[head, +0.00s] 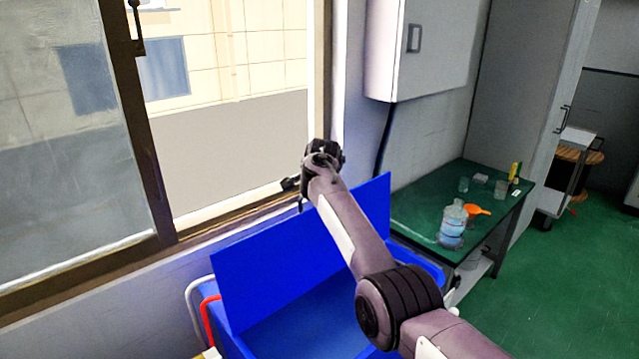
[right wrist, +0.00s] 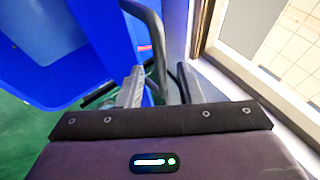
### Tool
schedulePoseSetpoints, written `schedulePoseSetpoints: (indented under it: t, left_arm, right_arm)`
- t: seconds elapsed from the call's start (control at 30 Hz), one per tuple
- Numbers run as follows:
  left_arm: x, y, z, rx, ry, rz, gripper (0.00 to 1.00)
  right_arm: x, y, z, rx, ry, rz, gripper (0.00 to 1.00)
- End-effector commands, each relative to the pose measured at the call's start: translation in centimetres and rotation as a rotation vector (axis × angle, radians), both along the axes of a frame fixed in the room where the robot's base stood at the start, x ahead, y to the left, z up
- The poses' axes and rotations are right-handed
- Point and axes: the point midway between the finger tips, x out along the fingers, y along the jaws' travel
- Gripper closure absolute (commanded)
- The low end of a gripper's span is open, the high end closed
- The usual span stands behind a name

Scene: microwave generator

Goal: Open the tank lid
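The blue tank (head: 310,325) stands below the window, its inside partly visible. Its blue lid (head: 280,255) is raised and stands tilted up along the window side. My right arm reaches over the tank, and my right gripper (head: 297,190) is at the lid's upper edge, by the window sill. I cannot tell whether a finger touches the lid. My left gripper is not in view.
The window frame (head: 150,150) and wall are close behind the lid. A green table (head: 415,205) at right holds a bottle with blue contents (head: 452,225), an orange funnel (head: 476,210) and small glassware. A white wall cabinet (head: 425,50) hangs above. Green floor is free at right.

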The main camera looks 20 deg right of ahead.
Motion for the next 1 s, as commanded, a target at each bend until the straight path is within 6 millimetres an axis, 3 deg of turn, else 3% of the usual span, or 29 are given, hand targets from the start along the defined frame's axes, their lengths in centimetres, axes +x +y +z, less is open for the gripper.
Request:
schedulePoseSetpoints:
  t: [0.43, 1.0]
  left_arm:
    - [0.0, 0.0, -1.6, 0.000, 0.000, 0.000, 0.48]
    - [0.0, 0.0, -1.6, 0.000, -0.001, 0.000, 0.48]
  right_arm:
    - [-3.2, 0.7, 3.8, 0.002, -0.002, -0.001, 0.68]
    - [-3.6, 0.8, 3.9, 0.000, 0.001, 0.004, 0.68]
